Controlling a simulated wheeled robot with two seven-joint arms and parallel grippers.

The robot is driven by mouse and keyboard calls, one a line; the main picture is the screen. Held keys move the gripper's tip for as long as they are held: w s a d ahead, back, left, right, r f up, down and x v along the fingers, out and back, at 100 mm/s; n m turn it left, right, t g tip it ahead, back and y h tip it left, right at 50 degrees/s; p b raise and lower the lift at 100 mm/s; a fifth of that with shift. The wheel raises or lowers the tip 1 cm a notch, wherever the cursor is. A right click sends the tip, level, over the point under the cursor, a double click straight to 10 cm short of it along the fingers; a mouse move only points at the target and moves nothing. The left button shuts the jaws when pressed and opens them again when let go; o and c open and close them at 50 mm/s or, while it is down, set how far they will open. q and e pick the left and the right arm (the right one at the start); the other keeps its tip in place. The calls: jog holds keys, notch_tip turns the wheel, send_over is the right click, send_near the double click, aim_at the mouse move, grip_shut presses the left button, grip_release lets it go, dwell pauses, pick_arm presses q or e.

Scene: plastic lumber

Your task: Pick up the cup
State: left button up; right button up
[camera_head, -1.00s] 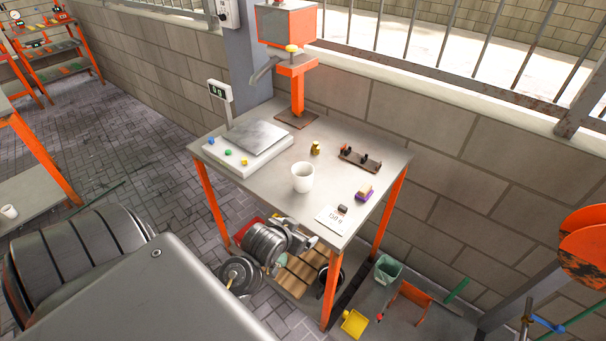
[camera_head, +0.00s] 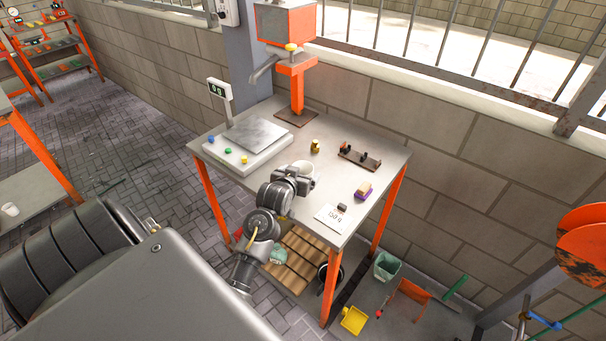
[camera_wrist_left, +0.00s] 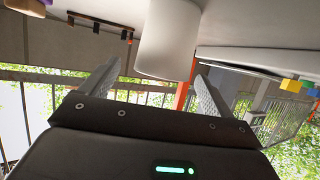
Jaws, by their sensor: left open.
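The white cup (camera_head: 303,167) stands upright on the grey metal table (camera_head: 384,150). In the head view my left gripper (camera_head: 298,179) is right at the cup and hides its lower part. In the left wrist view, which is upside down, the cup (camera_wrist_left: 167,40) shows large between the two spread fingers of the left gripper (camera_wrist_left: 157,72). The gripper is open, with a gap beside the cup on the left. I cannot tell whether the right-hand finger touches it. My right gripper is not in view.
A scale (camera_head: 255,142) with small coloured blocks stands left of the cup. Behind are a small brass weight (camera_head: 315,147) and a dark rack (camera_head: 360,158). An orange stand (camera_head: 297,90) rises at the back.

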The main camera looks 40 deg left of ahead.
aim_at(306, 166)
pick_arm(q)
jog(key=shift+w+a, duration=0.15)
jog(key=shift+w, duration=0.15)
jog(key=p+x, duration=0.1)
jog(key=x, duration=0.2)
jog(key=shift+w+a+f+p, duration=0.1)
jog(key=shift+w+a+p, duration=0.1)
jog(key=shift+w+p, duration=0.1)
jog(key=shift+w+a+f, duration=0.2)
jog(key=shift+w+f, duration=0.1)
jog(key=shift+w, duration=0.1)
jog(key=shift+c, duration=0.3)
jog(key=c, duration=1)
